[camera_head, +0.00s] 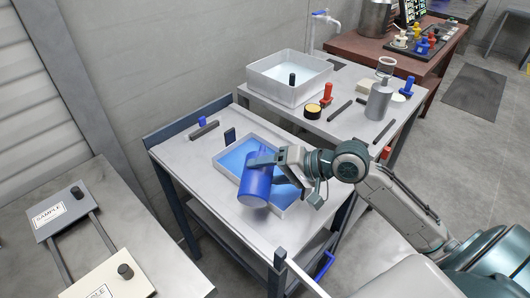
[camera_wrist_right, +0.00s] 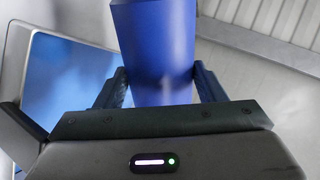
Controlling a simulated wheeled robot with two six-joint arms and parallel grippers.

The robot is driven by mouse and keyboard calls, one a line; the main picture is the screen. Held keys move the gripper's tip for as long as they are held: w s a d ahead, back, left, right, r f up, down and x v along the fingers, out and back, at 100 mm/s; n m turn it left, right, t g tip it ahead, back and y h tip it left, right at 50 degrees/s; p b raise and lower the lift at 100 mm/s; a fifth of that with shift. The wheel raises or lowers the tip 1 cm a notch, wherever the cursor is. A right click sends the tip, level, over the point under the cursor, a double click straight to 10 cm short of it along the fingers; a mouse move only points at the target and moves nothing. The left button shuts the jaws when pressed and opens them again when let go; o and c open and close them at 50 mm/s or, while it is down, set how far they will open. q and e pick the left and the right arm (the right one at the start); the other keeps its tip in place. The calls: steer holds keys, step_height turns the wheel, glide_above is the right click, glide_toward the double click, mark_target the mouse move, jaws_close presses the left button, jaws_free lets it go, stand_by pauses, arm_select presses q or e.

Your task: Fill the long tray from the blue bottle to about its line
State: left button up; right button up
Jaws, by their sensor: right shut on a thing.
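The long tray (camera_head: 222,165) lies on the grey metal cart, with blue liquid (camera_head: 237,157) across its inside. Its line cannot be made out. The blue bottle (camera_head: 256,187) is tilted over the tray's near part and hides some of it. My right gripper (camera_head: 262,163) is shut on the blue bottle. In the right wrist view the bottle (camera_wrist_right: 155,50) sits between both fingers, with blue liquid (camera_wrist_right: 65,80) in the tray to the left. Any stream from the bottle is hidden. My left gripper is not in view.
Behind stands a bench with a sink basin (camera_head: 290,95), a grey bottle (camera_head: 378,103) and red-handled items. A table with sample plates (camera_head: 55,212) is at the left.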

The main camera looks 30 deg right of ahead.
steer(key=shift+w+d, duration=0.2)
steer(key=shift+w, duration=0.05)
stand_by(0.8)
steer(key=shift+w+d+r+m+g+y, duration=0.1)
steer(key=shift+r+m+g+y, duration=0.25)
steer(key=shift+r+m, duration=0.2)
steer(key=shift+w+d+r+m+g+y, duration=0.1)
steer(key=shift+r+m+g+y, duration=0.25)
steer(key=shift+m, duration=0.3)
stand_by(3.2)
steer(key=shift+a+r, duration=0.1)
